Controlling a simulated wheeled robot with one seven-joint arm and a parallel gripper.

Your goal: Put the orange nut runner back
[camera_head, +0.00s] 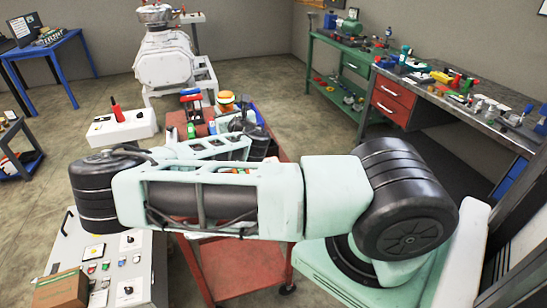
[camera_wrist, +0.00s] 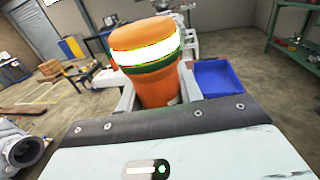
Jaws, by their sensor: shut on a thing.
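The orange nut runner (camera_wrist: 150,88) stands large in the wrist view, with a glowing white band and a green ring near its rounded top. My gripper (camera_wrist: 156,97) is shut on it, one grey finger on each side of its body. In the head view the orange top of the nut runner (camera_head: 226,98) shows beyond my arm, above the red cart (camera_head: 238,268). My arm hides most of my gripper and the lower part of the tool there. I cannot tell whether the tool touches the surface below.
A blue bin (camera_wrist: 222,78) lies just right of the tool. A red-and-blue tool (camera_head: 191,108) stands left of it on the cart. A white pump (camera_head: 164,60) stands behind. Cluttered workbenches (camera_head: 470,100) line the right; a control panel (camera_head: 125,262) is front left.

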